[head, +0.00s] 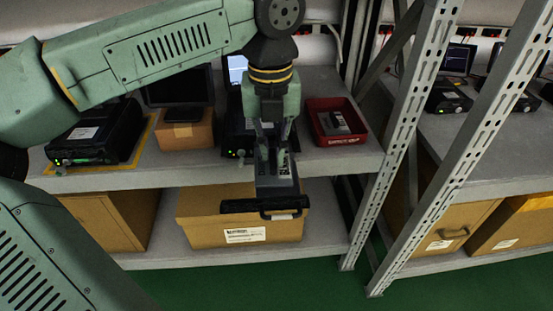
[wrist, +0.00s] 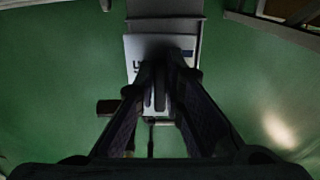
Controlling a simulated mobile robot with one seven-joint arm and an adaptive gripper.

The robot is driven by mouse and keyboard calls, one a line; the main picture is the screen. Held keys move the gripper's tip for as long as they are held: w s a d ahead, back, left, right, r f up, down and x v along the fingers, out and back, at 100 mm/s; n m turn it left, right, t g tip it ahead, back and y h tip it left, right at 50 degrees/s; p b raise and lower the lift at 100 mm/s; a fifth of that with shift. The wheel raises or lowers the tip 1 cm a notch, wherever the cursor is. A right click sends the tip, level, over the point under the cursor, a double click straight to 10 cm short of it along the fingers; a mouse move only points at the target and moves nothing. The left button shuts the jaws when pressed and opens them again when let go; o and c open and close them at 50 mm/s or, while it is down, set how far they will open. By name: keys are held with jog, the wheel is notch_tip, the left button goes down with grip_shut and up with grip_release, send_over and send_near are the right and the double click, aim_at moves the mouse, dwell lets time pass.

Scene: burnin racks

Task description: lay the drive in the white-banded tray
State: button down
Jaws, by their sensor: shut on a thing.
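My gripper (head: 273,150) points down and is shut on a grey drive (head: 277,185) with a black handled front (head: 265,206). The drive is held in front of the shelf edge, clear of the shelf. In the wrist view my gripper (wrist: 160,90) closes on the drive (wrist: 132,50), whose pale label partly shows between and beside the dark fingers. A red tray (head: 337,140) with small white marking on its front stands on the upper shelf, right of my gripper. A grey and black item (head: 336,120) lies in it. I see no clear white band on any tray.
The upper shelf (head: 200,178) holds a black unit (head: 97,135) at left and another partly hidden behind my gripper. Cardboard boxes (head: 205,225) fill the lower shelf. Slanted metal rack posts (head: 400,130) stand at right. Green floor (head: 330,285) lies below.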

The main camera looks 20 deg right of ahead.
jog(key=shift+d, duration=0.4)
jog(key=shift+f, duration=1.8)
jog(key=shift+f+b, duration=0.2)
jog(key=shift+b, duration=0.15)
jog(key=c, duration=1.7)
grip_release()
jog(key=shift+r, duration=0.1)
notch_tip(320, 180, up, 12)
jog(key=shift+r+p, duration=0.15)
jog(key=shift+p, duration=0.75)
